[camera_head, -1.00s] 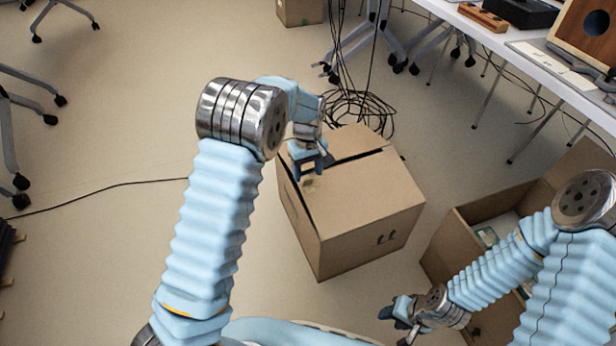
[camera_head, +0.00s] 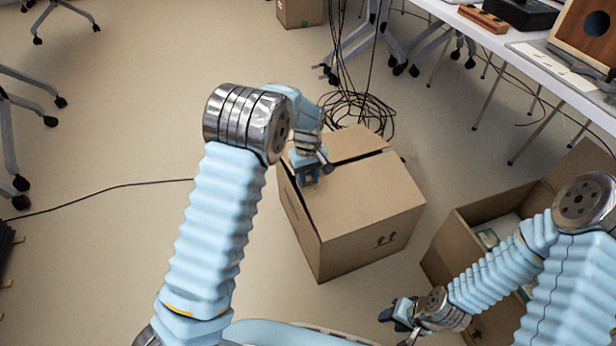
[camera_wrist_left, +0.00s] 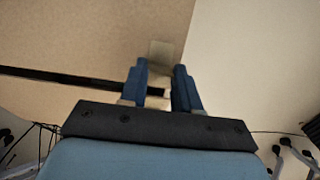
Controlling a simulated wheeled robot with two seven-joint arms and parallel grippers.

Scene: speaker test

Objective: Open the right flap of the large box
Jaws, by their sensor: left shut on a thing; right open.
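The large cardboard box (camera_head: 375,215) stands on the floor in the middle of the head view. Its top flaps lie almost flat, with a dark gap between the broad near flap (camera_head: 365,188) and the far flap (camera_head: 350,143). My left gripper (camera_head: 306,180) is at the box's left top edge. In the left wrist view its fingers (camera_wrist_left: 161,88) are beside the dark gap and a pale tape piece (camera_wrist_left: 162,52); they are shut on the flap edge, though the contact is partly hidden. My right gripper (camera_head: 394,318) is open and empty, low in front of the box.
An open cardboard box (camera_head: 455,235) with items inside stands to the right, partly behind my right arm. A white table (camera_head: 500,45) is at the upper right. Black cables (camera_head: 355,105) lie behind the large box. The floor on the left is mostly clear.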

